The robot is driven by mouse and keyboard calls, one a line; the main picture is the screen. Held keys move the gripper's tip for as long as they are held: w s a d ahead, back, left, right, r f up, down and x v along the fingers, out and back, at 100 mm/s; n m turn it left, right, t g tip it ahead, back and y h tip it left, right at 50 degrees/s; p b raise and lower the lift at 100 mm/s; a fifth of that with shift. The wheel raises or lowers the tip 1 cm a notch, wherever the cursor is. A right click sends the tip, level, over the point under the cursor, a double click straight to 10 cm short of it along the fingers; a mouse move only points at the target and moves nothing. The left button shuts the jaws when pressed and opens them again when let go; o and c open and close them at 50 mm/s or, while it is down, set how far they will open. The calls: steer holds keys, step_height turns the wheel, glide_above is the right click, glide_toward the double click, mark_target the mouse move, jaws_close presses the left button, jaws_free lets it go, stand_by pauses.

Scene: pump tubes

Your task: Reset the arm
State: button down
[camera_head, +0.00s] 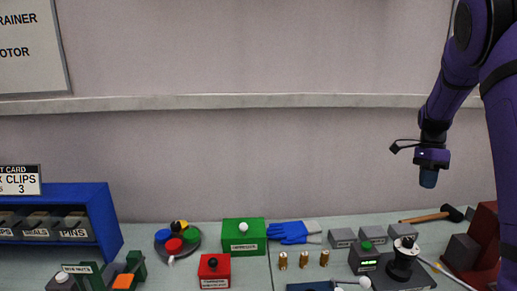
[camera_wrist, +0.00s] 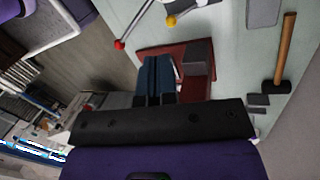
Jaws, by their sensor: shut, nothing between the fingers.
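My purple arm comes in from the right side of the head view. My gripper (camera_head: 428,180) hangs in the air above the right part of the table, pointing down. Its fingers are shut with nothing between them. In the wrist view the blue fingers of my gripper (camera_wrist: 157,60) lie side by side, in front of a dark red stand. The gripper touches nothing that I can see.
Below lie a hammer (camera_head: 430,216), a red stand (camera_head: 487,240), a black knob (camera_head: 403,258), grey blocks (camera_head: 342,238) and brass pieces (camera_head: 303,259). Left are blue gloves (camera_head: 290,232), a green box (camera_head: 244,236), a red box (camera_head: 214,270) and a blue bin rack (camera_head: 105,215). The air around the gripper is clear.

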steer(key=s+a+r+n+t, duration=0.4)
steer(key=s+a+r+n, duration=0.6)
steer(key=s+a+r, duration=0.25)
steer(key=s+a+n+t, duration=0.2)
steer(key=s+a+n, duration=0.3)
steer(key=s, duration=0.3)
steer(key=s+a+r+n+t+h, duration=0.1)
steer(key=s+a+n, duration=0.3)
steer(key=s, duration=0.4)
steer(key=shift+s+a+n+t, duration=0.35)
steer(key=shift+a+n+t, duration=0.05)
steer(key=shift+n+t, duration=0.3)
